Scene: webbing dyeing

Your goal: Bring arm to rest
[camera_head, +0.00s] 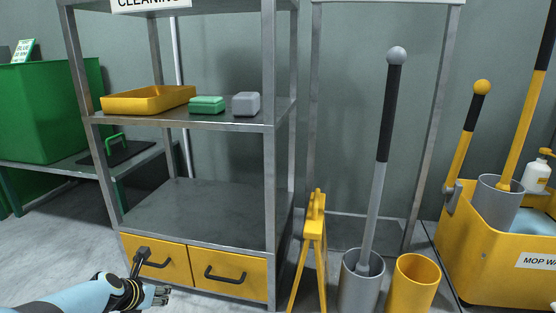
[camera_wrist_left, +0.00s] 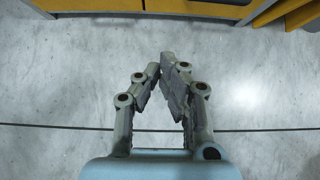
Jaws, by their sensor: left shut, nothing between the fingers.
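My left arm comes in at the lower left of the head view, with its left gripper (camera_head: 162,296) low in front of the yellow drawers. In the left wrist view the left gripper (camera_wrist_left: 168,62) has its fingertips together with nothing between them, above bare grey floor. My right gripper is in neither view.
A metal shelf (camera_head: 195,207) holds a yellow tray (camera_head: 148,99), a green block (camera_head: 207,105) and a grey block (camera_head: 246,104). Yellow drawers (camera_head: 232,271) sit below. A folded yellow stand (camera_head: 313,240), a grey bin (camera_head: 358,287), a yellow bin (camera_head: 413,284) and a mop bucket (camera_head: 490,258) stand to the right.

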